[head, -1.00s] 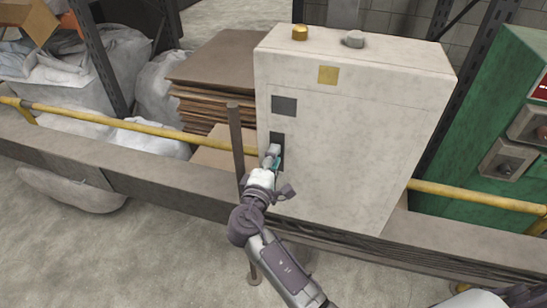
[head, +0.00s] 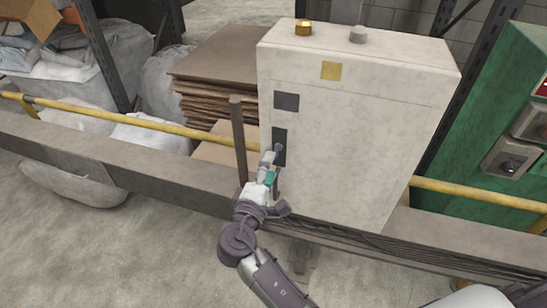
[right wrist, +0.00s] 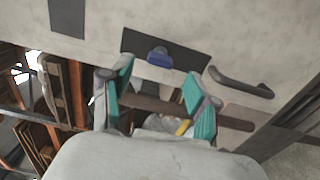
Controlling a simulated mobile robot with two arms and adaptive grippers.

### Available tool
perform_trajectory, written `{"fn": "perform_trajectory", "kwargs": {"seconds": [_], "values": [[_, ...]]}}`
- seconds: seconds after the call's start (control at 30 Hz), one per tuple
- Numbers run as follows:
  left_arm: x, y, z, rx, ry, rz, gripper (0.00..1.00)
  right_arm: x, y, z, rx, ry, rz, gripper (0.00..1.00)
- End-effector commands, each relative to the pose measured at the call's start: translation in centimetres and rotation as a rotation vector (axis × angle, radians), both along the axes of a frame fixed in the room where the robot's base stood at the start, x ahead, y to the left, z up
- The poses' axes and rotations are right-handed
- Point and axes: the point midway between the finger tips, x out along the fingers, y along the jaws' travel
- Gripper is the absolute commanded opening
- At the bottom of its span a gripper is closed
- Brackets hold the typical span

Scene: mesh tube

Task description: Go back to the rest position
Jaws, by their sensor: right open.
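My right gripper (head: 267,168) is in front of the lower left part of a pale cabinet (head: 350,130). In the right wrist view its two teal-padded fingers (right wrist: 160,97) are spread, with nothing held between them. A small blue knob-like part (right wrist: 159,57) sits on a dark plate (right wrist: 185,74) on the cabinet face, just beyond the fingertips and apart from them. The dark plate also shows in the head view (head: 280,136). My left gripper is not in view.
A yellow rail (head: 160,124) and a grey beam (head: 100,170) run past the cabinet. A brown post (head: 238,135) stands close left of my right gripper. A dark handle (right wrist: 240,82) is on the cabinet. Stacked cardboard (head: 215,75) lies behind. Open floor (head: 150,260) is in front.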

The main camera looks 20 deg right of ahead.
Motion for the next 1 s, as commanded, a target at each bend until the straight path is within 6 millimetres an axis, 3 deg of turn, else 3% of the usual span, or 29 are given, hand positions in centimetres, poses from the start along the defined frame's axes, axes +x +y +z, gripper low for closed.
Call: {"fn": "perform_trajectory", "kwargs": {"seconds": [0.2, 0.73, 0.87, 0.97, 1.0], "values": [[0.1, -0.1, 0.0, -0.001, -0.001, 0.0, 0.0, -1.5, 1.0, 0.0, 0.0, -0.001, 0.0, 0.6], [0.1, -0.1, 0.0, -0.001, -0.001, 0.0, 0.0, -1.5, 1.1, -0.5, 0.003, 0.009, 0.005, 0.6], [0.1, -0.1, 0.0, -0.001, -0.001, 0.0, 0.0, -1.2, 1.3, -4.6, 0.034, 0.09, 0.047, 0.6], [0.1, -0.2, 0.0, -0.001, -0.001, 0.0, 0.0, -1.5, 1.6, -11.0, 0.096, 0.21, 0.103, 0.6], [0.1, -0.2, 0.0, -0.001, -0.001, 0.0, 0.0, -2.0, 1.6, -14.0, 0.131, 0.266, 0.124, 0.6]]}}
